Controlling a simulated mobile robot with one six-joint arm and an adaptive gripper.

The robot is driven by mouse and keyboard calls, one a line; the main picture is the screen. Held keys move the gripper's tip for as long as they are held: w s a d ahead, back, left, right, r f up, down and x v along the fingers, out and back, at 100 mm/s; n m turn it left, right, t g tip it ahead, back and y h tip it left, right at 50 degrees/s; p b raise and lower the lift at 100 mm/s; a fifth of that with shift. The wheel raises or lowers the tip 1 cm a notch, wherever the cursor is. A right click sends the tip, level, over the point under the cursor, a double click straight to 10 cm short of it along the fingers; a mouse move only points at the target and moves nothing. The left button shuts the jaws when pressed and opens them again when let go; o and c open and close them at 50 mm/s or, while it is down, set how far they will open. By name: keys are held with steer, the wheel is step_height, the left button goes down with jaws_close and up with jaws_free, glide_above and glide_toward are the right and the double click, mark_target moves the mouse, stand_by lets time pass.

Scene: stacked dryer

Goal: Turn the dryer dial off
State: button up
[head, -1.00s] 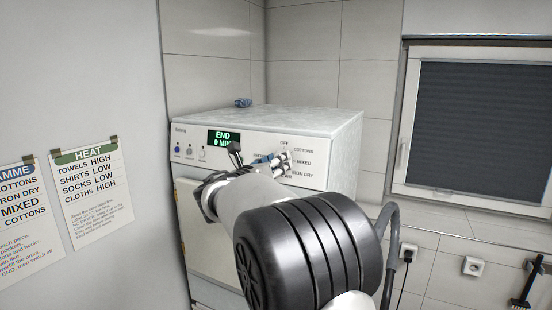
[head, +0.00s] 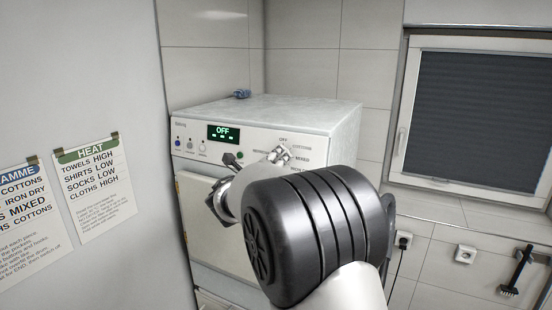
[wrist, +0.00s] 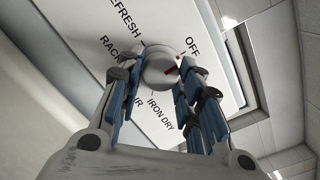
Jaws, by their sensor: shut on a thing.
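The white dryer (head: 300,120) stands at the back, with its control panel facing me. Its green display (head: 223,133) reads OFF. In the wrist view, the round pale dial (wrist: 157,62) has a red mark on the side toward the OFF label (wrist: 191,47). My gripper (wrist: 155,76) has its blue-padded fingers on either side of the dial, shut on it. In the head view, my gripper (head: 282,155) is at the panel below the OFF label, and my arm and fingers hide most of the dial.
A small blue item (head: 242,94) lies on the dryer top. Buttons (head: 190,146) sit at the panel's left. A HEAT notice (head: 95,188) hangs on the left wall. A dark window (head: 470,125) and a black brush-like item (head: 517,270) are at the right.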

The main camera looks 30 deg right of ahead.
stand_by(0.3)
steer(key=o, duration=1.1)
steer(key=shift+a, duration=0.1)
steer(key=v, duration=1.2)
